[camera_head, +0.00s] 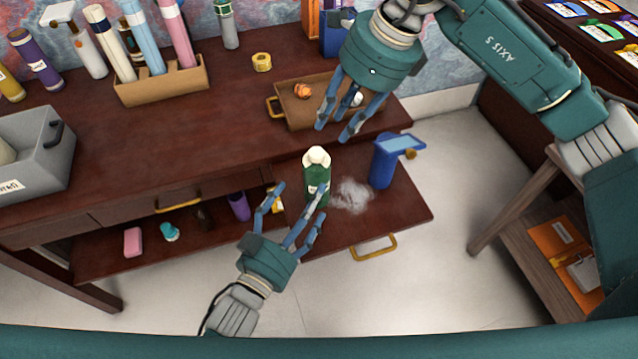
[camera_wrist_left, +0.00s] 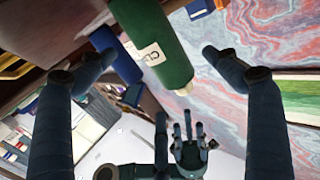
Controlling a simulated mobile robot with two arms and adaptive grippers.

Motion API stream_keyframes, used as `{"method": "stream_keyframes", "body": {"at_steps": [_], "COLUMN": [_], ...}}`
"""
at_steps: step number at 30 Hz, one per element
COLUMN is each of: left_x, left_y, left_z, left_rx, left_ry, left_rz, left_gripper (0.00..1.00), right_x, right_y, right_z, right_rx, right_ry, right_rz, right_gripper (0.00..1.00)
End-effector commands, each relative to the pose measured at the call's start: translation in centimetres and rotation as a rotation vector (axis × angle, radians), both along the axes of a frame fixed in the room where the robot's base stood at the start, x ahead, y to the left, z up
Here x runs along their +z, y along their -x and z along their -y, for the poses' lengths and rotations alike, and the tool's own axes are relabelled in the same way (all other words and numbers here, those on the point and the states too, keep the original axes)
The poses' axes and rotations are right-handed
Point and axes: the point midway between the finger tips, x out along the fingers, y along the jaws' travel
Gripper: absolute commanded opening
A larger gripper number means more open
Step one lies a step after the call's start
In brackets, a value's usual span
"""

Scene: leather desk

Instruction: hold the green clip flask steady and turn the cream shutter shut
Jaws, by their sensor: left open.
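My right gripper (camera_head: 332,134) is open and empty, above and just right of the shutter. It also shows in the left wrist view (camera_wrist_left: 188,125).
A whitish misty patch (camera_head: 351,195) lies right of the flask. A blue container (camera_head: 383,166) stands farther right. A brown tray (camera_head: 300,117) with small items sits on the desk behind. A purple bottle (camera_head: 240,206) is to the left.

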Motion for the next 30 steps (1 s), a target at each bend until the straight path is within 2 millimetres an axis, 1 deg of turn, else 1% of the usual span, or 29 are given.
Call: {"method": "stream_keyframes", "body": {"at_steps": [1,5,6,9,12,16,21,30], "left_x": [-1.2,-3.8,-3.3,-3.2,-3.3,-3.4,-3.4,-3.4], "left_y": [0.0,0.0,-1.0,-2.8,-4.2,-5.6,-6.5,-6.7], "left_z": [0.0,0.0,0.5,1.5,2.2,2.9,3.4,3.5], "left_rx": [0.001,0.001,0.000,-0.002,-0.002,-0.001,-0.002,-0.002], "left_ry": [0.000,0.001,0.002,0.002,0.003,0.000,0.000,0.000], "left_rz": [-0.004,-0.004,0.007,0.006,0.003,0.002,0.001,0.001], "left_gripper": [0.88,0.88,0.88,0.88,0.88,0.88,0.88,0.88], "right_x": [0.0,0.0,0.0,0.0,0.0,0.0,0.0,0.0], "right_y": [0.0,0.0,0.0,0.0,0.0,0.0,0.0,0.0], "right_z": [0.0,0.0,0.0,0.0,0.0,0.0,0.0,0.0], "right_rx": [0.000,0.000,0.000,0.000,0.000,0.000,0.000,0.000], "right_ry": [0.000,0.000,0.000,0.000,0.000,0.000,0.000,0.000], "right_rz": [0.000,0.000,0.000,0.000,0.000,0.000,0.000,0.000], "right_gripper": [0.31,0.31,0.31,0.31,0.31,0.31,0.31,0.31]}}
